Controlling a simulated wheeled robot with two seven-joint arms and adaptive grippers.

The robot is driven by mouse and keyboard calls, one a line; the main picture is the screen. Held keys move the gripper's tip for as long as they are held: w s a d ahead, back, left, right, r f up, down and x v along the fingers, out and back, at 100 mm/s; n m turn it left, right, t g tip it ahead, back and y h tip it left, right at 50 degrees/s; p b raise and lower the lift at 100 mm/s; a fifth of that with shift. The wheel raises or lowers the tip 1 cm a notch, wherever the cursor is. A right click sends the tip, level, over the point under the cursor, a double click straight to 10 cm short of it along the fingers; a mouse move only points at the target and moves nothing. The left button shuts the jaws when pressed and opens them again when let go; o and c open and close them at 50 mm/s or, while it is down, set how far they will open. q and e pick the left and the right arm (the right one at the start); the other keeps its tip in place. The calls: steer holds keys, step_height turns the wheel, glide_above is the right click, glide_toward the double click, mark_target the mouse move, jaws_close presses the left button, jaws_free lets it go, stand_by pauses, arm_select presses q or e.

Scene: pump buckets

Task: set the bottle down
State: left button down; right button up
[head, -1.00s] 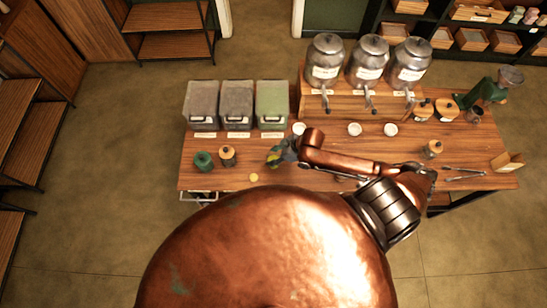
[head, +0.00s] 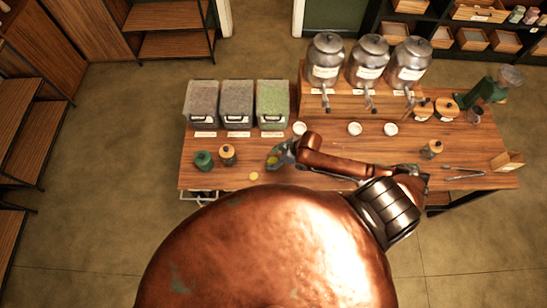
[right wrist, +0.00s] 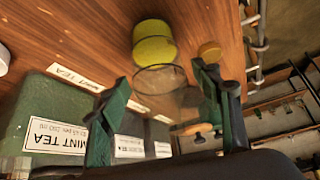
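My right gripper (head: 282,156) is over the front of the table, left of its middle. In the right wrist view its two green fingers (right wrist: 162,82) stand on either side of a clear glass bottle (right wrist: 160,80). They look shut on it, though the exact contact is hard to see. The far end of the bottle is yellow-green and close to the wooden tabletop; I cannot tell whether it touches. In the head view the bottle (head: 272,161) is a small yellow-green patch at the fingertips. My left gripper is not in view.
A yellow disc (head: 254,176) lies just left of the bottle. A green jar (head: 204,160) and a wooden-lidded jar (head: 228,154) stand farther left. Tea bins (head: 235,103) are behind, with metal urns (head: 368,62) at the back. White cups (head: 355,129) stand mid-table.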

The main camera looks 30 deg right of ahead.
steer(key=v, duration=1.2)
steer(key=shift+b, duration=0.35)
